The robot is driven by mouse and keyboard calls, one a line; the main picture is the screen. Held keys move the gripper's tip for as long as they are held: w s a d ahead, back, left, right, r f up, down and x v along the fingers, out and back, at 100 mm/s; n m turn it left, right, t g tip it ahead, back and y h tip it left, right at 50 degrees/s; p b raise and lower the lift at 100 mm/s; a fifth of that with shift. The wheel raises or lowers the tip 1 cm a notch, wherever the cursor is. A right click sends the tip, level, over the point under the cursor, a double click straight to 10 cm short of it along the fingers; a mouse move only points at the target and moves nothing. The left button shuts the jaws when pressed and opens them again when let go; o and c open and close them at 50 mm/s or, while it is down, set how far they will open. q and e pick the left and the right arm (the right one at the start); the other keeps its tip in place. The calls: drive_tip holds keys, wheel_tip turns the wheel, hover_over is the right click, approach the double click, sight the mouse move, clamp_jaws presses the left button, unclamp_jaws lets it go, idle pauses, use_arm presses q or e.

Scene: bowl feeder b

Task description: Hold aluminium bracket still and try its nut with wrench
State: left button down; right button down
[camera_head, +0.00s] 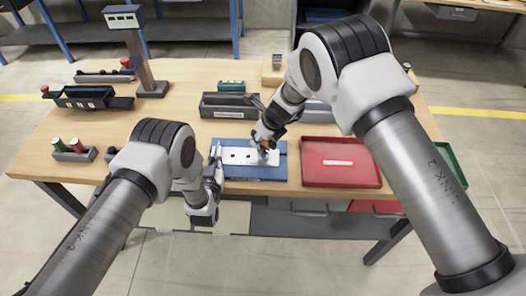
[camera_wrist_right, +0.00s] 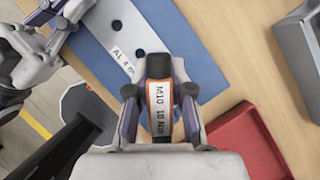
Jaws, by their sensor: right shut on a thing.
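The aluminium bracket (camera_head: 238,156) is a pale flat plate with dark holes, lying on the blue mat (camera_head: 262,172). Its label and two holes show in the right wrist view (camera_wrist_right: 122,30). My right gripper (camera_wrist_right: 159,92) is shut on the wrench (camera_wrist_right: 159,105), a black and orange tool marked M10 10 Nm, over the bracket's right part. The wrench's far end and the nut are hidden. My left gripper (camera_head: 216,160) is at the bracket's left end; I cannot tell whether its fingers grip the plate.
A red tray (camera_head: 341,178) stands right of the mat. A dark grey bin (camera_head: 228,112) is behind the mat. Red and green cylinders in a holder (camera_head: 75,156) stand at the left. A post with a display (camera_head: 148,85) rises at the back left. Bare wood lies between.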

drive_tip(key=shift+r, duration=2.15)
use_arm(q)
drive_tip(key=c, duration=1.2)
unclamp_jaws()
drive_tip(key=shift+c, duration=0.2)
drive_tip(key=s+a, duration=0.1)
drive_tip(key=s, duration=1)
drive_tip(key=shift+s+a+r, duration=0.25)
drive_tip(key=shift+s+a, duration=0.15)
